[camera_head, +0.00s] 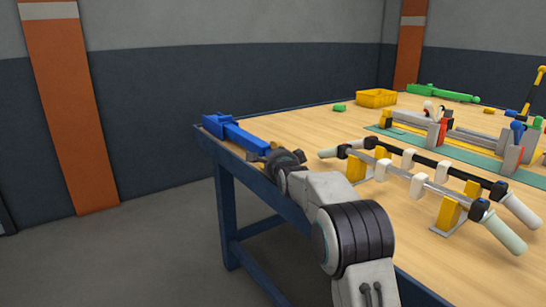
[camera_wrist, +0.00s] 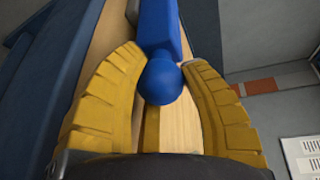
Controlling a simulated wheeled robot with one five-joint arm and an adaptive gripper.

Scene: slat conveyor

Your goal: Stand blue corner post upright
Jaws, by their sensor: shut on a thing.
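The blue corner post (camera_head: 240,134) is roughly horizontal along the table's left edge in the head view, its wider end pointing away from me. I cannot tell whether it touches the table top. My gripper (camera_head: 270,156) is at its near end, with the fingers small and partly hidden behind my wrist. In the wrist view, the yellow fingers of my gripper (camera_wrist: 165,60) are closed around the post (camera_wrist: 160,25) just beyond its round blue knob (camera_wrist: 161,81). The post's far end is cut off there.
The wooden table (camera_head: 300,125) has a blue frame.

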